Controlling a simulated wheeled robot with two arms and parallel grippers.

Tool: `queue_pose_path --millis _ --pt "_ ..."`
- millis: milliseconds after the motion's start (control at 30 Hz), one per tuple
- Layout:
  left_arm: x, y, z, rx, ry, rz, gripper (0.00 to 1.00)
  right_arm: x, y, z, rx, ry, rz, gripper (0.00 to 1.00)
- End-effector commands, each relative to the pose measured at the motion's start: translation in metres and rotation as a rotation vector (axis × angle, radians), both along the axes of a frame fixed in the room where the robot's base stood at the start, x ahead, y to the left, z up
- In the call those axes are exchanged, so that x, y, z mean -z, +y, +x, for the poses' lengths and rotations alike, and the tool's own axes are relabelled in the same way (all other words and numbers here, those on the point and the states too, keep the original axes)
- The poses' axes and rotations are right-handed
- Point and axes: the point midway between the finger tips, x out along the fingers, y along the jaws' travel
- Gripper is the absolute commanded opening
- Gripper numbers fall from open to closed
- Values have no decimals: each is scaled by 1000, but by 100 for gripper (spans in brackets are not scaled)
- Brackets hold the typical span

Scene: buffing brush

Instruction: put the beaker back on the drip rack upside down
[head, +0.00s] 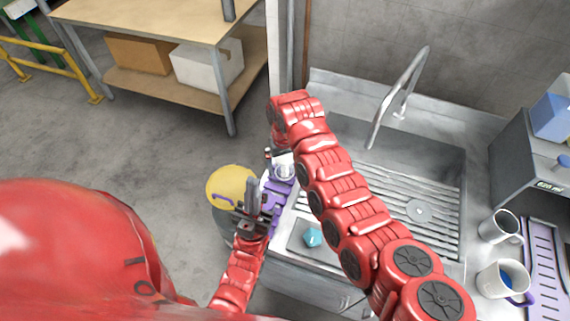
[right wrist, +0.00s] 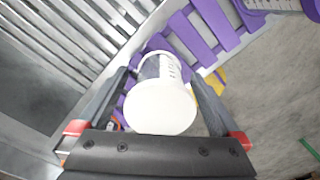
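The beaker (right wrist: 160,108) is in the right wrist view with its white round base facing the camera and its mouth pointing away, towards the purple drip rack (right wrist: 192,32). The fingers of my right gripper (right wrist: 157,78) lie on both sides of its clear, marked wall and appear closed on it. In the head view the beaker (head: 284,170) is small, below my right gripper (head: 281,157), at the far end of the purple rack (head: 275,200). Whether its rim touches the rack is hidden. My left gripper (head: 252,200) is beside the rack's left edge; its fingertips are unclear.
The sink (head: 420,165) with its ribbed bottom and tap (head: 395,100) lies right of the rack. A teal object (head: 312,238) sits in a small basin. A yellow round top (head: 230,184) is left of the rack. Two mugs (head: 497,228) (head: 500,282) stand at the right.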

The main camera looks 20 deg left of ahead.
Motion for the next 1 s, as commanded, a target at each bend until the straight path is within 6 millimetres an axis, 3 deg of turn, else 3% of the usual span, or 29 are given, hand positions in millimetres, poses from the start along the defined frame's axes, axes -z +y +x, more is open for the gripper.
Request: queue_pose_path --millis 167,367,667,800,1000 --pt "-1 0 0 0 0 0 0 -3 0 0 0 0 0 100" --pt "-9 0 0 0 0 0 0 -25 1 1 0 -2 2 100" --pt "-16 0 0 0 0 0 0 -94 0 2 1 -6 4 100" --pt "-49 0 0 0 0 0 0 -140 -1 0 0 1 -1 100" --pt "-74 0 0 0 0 0 0 -172 0 0 0 -1 1 100"
